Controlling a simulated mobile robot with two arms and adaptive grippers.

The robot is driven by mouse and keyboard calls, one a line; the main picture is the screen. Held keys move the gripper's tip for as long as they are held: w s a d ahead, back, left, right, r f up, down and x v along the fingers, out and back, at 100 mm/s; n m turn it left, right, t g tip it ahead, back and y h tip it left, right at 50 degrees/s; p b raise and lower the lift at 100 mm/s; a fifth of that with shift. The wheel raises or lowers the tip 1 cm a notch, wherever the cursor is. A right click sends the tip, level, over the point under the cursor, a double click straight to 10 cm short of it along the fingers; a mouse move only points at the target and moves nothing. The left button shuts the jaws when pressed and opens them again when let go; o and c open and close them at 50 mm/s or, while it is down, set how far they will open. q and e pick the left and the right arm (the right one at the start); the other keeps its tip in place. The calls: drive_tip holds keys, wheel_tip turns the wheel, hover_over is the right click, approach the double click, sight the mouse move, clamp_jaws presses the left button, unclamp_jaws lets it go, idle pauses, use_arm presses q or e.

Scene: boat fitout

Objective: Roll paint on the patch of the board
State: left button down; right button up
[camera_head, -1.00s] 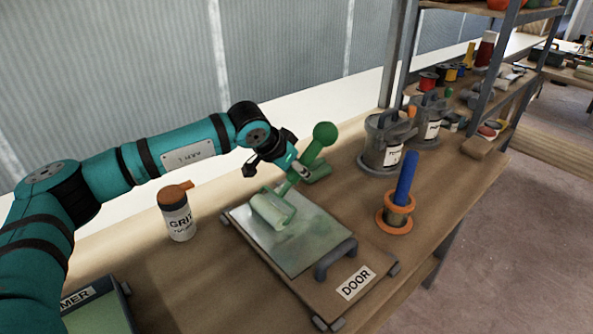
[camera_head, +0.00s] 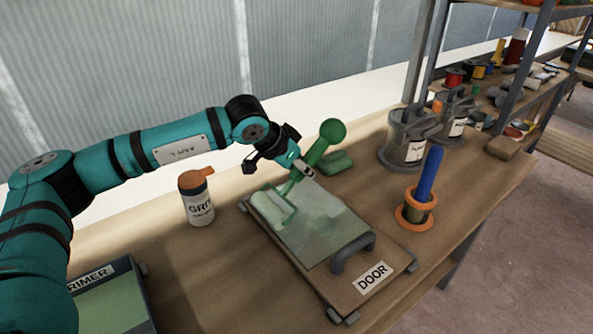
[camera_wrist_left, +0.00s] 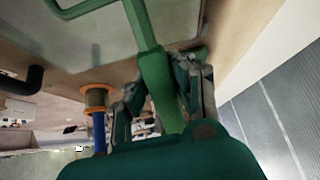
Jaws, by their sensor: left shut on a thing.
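My left gripper (camera_head: 299,169) is shut on the green handle of the paint roller (camera_head: 325,142). In the left wrist view the gripper (camera_wrist_left: 172,92) has its fingers on either side of the roller handle (camera_wrist_left: 158,80). The pale green roller head rests on or just above the far left part of the board's patch (camera_head: 318,228); contact is hard to tell. The patch is pale grey-green with darker green smears near the roller. The board (camera_head: 345,290) lies flat on the bench, labelled DOOR, with a dark grey handle (camera_head: 352,250). My right gripper is not in view.
A primer tray (camera_head: 110,303) with green paint stands at the lower left. A white GRIT bottle (camera_head: 197,198) stands left of the board. A blue-handled tool in an orange-rimmed holder (camera_head: 416,208) stands to its right. Lidded grey cans (camera_head: 407,140) stand behind, near a shelf.

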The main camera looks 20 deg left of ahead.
use_arm(q)
drive_tip(key=shift+r+p, duration=0.4)
drive_tip(key=shift+r, duration=0.35)
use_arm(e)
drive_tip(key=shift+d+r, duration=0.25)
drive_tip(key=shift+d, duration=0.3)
use_arm(q)
drive_tip(key=s+d+b, duration=0.2)
drive_tip(key=s+d, duration=0.2)
drive_tip(key=d, duration=0.3)
drive_tip(key=shift+s+d+b, duration=0.2)
drive_tip(key=shift+d+b, duration=0.1)
drive_tip(key=shift+d, duration=0.1)
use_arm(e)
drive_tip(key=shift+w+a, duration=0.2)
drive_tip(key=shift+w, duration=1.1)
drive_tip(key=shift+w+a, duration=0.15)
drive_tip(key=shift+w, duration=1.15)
use_arm(q)
drive_tip(key=shift+f, duration=0.15)
drive_tip(key=shift+f, duration=0.1)
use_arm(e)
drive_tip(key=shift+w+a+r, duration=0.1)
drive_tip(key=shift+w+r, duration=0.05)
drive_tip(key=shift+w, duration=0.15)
